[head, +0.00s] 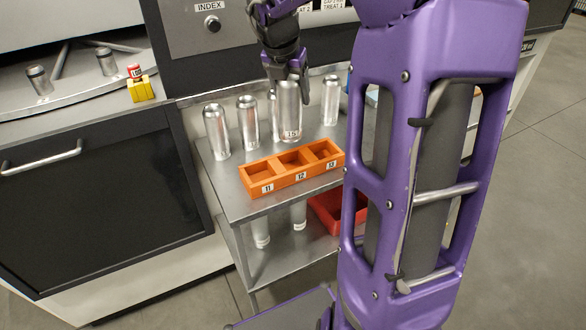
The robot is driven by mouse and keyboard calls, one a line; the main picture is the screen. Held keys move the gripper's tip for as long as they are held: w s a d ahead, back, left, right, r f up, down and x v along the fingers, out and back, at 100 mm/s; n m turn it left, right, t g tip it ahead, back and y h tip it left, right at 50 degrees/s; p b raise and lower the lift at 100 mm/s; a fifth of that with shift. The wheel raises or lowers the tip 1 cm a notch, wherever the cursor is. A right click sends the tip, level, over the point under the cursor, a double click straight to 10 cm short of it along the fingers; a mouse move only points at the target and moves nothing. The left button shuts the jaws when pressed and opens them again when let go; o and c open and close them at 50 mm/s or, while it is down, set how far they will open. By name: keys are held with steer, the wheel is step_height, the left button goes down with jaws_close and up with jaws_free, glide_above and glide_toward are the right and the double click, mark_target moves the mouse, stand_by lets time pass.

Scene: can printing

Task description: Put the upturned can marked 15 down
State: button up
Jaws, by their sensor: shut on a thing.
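My gripper (289,84) points down over the metal cart and is shut on the top end of a silver can (289,112). The can is upright, and its label reading 15 is near its lower end. The can is just behind the orange tray (256,190), near its middle. I cannot tell whether its lower end touches the cart top (222,190) or hangs slightly above it.
Silver cans stand at the left (215,132), beside it (248,125) and at the right (330,102); another is partly hidden behind the held can. The lower shelf holds more cans and a red bin (328,212). A machine panel (215,35) rises behind.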

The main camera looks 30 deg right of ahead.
mark_target(288, 108)
step_height(288, 108, down, 10)
steer(key=b, duration=0.2)
steer(key=shift+s+d+f+b, duration=0.25)
steer(key=shift+s+b, duration=0.1)
steer(key=shift+s, duration=0.1)
steer(key=shift+a+f, duration=0.1)
steer(key=shift+f, duration=0.05)
steer(key=o, duration=1.3)
steer(key=p+v, duration=0.3)
steer(key=v, duration=0.9)
